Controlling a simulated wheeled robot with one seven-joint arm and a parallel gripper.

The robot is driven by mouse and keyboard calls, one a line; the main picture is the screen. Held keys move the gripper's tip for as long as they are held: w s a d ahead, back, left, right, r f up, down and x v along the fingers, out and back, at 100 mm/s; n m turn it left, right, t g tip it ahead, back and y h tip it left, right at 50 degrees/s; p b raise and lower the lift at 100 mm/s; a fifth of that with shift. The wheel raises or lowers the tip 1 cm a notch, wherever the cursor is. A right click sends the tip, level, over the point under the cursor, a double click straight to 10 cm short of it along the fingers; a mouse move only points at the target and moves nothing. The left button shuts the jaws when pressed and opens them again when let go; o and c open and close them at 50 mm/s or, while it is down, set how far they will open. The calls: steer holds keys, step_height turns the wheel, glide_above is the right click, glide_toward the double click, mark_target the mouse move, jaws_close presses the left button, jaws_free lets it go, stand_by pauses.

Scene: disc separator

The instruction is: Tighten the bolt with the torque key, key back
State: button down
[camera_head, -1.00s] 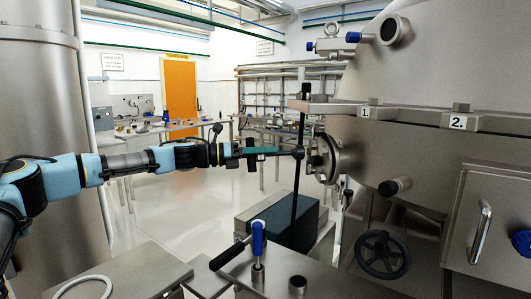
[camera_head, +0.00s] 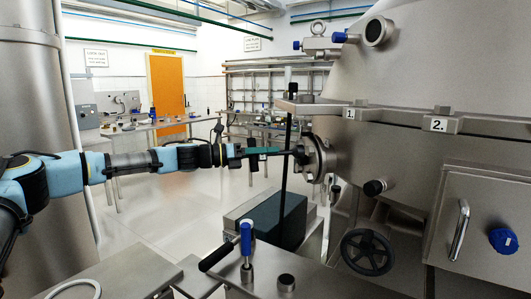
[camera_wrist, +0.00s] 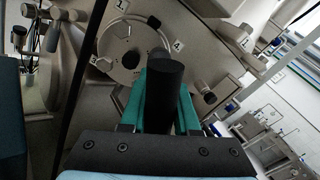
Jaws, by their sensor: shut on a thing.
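My gripper (camera_head: 268,152), with green fingers, reaches in from the left in the head view. In the wrist view its fingers (camera_wrist: 165,100) are shut on a thick black cylinder (camera_wrist: 164,92), which looks like the torque key's handle. A dark part (camera_head: 300,154) extends past the fingers toward a round steel flange (camera_head: 320,158) on the separator's side. I cannot tell whether it touches the flange. The wrist view also shows this flange (camera_wrist: 130,45), with number labels around it, partly hidden behind the cylinder. Which bolt the key faces is unclear.
A thin black upright rod (camera_head: 284,190) stands beside my gripper, close to the dark part. A black handwheel (camera_head: 368,252) is low on the separator. Blue-handled valve (camera_head: 246,238) stands on the front metal surface. Open floor (camera_head: 150,215) lies beneath my arm.

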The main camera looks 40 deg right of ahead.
stand_by(0.3)
steer(key=shift+p+v, duration=0.35)
steer(key=shift+v, duration=1.15)
steer(key=shift+r, duration=0.1)
steer(key=shift+r+n+p, duration=0.2)
steer(key=shift+n+p, duration=0.1)
steer(key=shift+p, duration=0.55)
steer(key=n+p, duration=0.1)
steer(key=p, duration=0.2)
steer(key=shift+r+n, duration=0.15)
steer(key=shift+n, duration=0.25)
steer(key=shift+f+n, duration=0.5)
steer(key=shift+n, duration=0.2)
steer(key=n, duration=0.6)
steer(key=shift+w+f+b, duration=0.15)
steer(key=shift+b, duration=0.15)
